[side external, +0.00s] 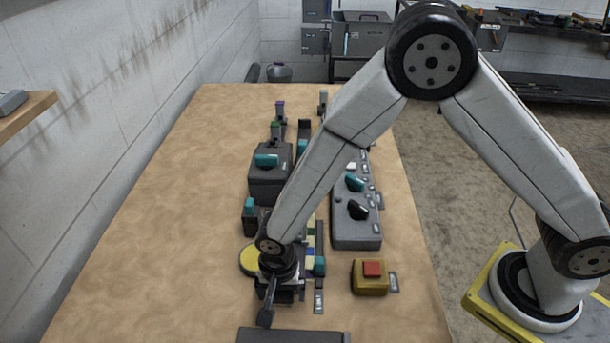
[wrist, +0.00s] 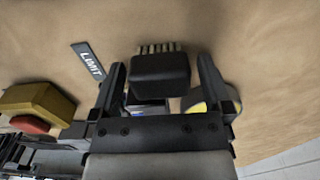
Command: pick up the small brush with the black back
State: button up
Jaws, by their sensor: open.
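The small brush with the black back (wrist: 160,76) shows in the wrist view, with a row of pale bristles along its far edge. It appears between the two fingers of my gripper (wrist: 161,66), with a gap on each side. The fingers are apart and do not visibly touch it. In the side view my gripper (side external: 278,290) is low over the near part of the table, and I cannot make out the brush there.
A yellow box with a red button (side external: 371,275) stands right of my gripper. A yellow disc (side external: 249,262) lies just left of it. A grey control panel (side external: 355,225) and a dark box with a teal knob (side external: 268,182) stand behind. The table's left side is clear.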

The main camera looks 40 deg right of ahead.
dwell(0.5)
jog(key=c, duration=1.2)
jog(key=shift+o, duration=0.2)
jog(key=shift+r, duration=0.1)
jog(key=shift+r, duration=0.75)
jog(key=s+d+r, duration=0.6)
jog(key=s+r, duration=0.5)
jog(key=s, duration=0.1)
jog(key=shift+s+d, duration=0.2)
jog(key=shift+s, duration=0.05)
jog(key=shift+r, duration=0.1)
